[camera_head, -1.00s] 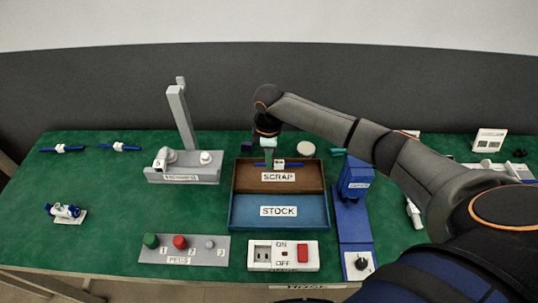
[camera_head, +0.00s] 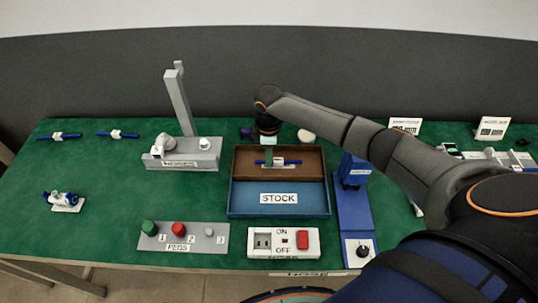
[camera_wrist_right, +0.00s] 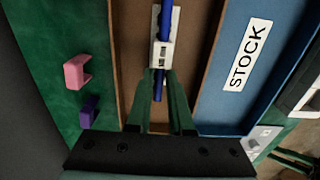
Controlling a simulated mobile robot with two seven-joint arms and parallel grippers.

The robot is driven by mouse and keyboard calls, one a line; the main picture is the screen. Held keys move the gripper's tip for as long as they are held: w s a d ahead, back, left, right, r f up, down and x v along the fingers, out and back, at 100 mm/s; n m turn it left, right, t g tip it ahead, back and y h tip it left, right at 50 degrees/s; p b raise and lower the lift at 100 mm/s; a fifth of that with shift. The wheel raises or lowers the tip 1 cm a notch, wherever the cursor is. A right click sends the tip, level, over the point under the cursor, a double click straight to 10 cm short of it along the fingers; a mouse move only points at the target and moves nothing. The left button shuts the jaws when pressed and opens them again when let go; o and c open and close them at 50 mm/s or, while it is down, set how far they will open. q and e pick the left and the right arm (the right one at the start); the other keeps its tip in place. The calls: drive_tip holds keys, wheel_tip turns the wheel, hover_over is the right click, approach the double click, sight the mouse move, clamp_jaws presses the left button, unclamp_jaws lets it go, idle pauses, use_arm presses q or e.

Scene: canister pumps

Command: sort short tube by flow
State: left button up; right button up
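A short blue tube with a white tag (camera_head: 278,162) is in the brown compartment of the sorting tray (camera_head: 236,170), low over its floor. Whether it touches the floor I cannot tell. My right gripper (camera_wrist_right: 160,78) has its green fingers closed around this tube (camera_wrist_right: 162,20) beside the tag. It also shows in the head view (camera_head: 268,155). The tube lies in front of the brown compartment's SCRAP label and mostly hides it. The blue STOCK compartment (camera_head: 250,209) looks empty. Two other blue tubes with white tags (camera_head: 59,136) (camera_head: 118,134) lie at the back left. My left gripper is out of view.
A grey post fixture (camera_head: 182,152) stands left of the tray. A peg board (camera_head: 205,237), a switch box (camera_head: 283,242) and a blue stand (camera_head: 353,215) border the tray. A blue-and-white fitting (camera_head: 65,201) lies at the left. The left mat is mostly clear.

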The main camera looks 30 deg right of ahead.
drive_tip(key=o, duration=0.4)
drive_tip(key=shift+r, duration=0.1)
wheel_tip(320, 180, up, 12)
drive_tip(key=shift+r, duration=0.15)
idle(0.3)
drive_tip(key=shift+a, duration=0.1)
idle(0.4)
